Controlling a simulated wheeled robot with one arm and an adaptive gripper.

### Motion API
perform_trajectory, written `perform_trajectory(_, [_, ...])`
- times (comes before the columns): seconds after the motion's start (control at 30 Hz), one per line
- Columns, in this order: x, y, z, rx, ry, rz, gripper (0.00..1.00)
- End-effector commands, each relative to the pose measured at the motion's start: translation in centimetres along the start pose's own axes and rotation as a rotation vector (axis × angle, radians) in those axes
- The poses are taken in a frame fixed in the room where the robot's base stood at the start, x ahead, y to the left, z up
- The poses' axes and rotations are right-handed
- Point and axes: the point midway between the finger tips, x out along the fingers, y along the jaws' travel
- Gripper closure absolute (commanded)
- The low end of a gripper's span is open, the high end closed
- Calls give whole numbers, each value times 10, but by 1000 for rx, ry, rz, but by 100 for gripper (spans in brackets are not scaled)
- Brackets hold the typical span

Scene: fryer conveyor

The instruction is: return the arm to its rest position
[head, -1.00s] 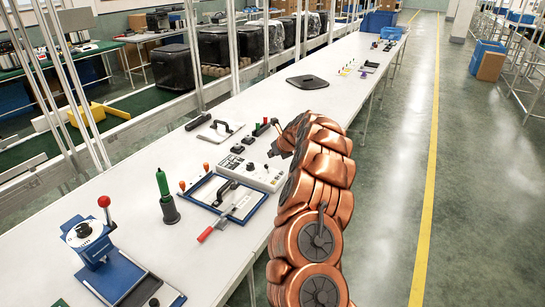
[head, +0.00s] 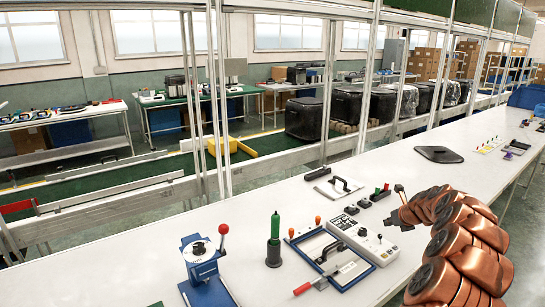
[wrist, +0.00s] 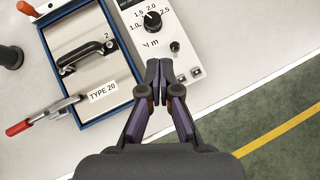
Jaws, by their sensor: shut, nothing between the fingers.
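My copper-coloured arm (head: 461,240) reaches over the table from the lower right in the head view. It is bent, and its end is beside the grey control box (head: 362,238). In the wrist view my gripper (wrist: 160,74) is shut and empty, its dark fingertips together. In the head view the fingers are small and partly hidden by the arm.
A blue-framed panel (head: 292,239) with a black handle and a red-handled clamp (head: 318,282) lie left of the box. A green-handled tool (head: 275,242) and a blue press (head: 204,268) stand further left. In the wrist view, floor with a yellow line (wrist: 280,130) lies beyond the table edge.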

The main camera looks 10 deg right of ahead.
Motion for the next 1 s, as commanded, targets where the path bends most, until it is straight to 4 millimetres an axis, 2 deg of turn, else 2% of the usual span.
perform_trajectory(0.07, [-7, 24, 9, -73, 1, 37, 100])
perform_trajectory(0.27, [-41, 114, 28, -387, 6, 181, 100])
perform_trajectory(0.4, [-72, 176, 29, -629, 3, 279, 100])
perform_trajectory(0.53, [-103, 227, 21, -855, -1, 364, 100])
perform_trajectory(0.67, [-137, 272, 5, -1080, -5, 445, 100])
perform_trajectory(0.8, [-174, 311, -19, -1319, -10, 528, 100])
perform_trajectory(1.0, [-226, 353, -65, -1650, -13, 647, 100])
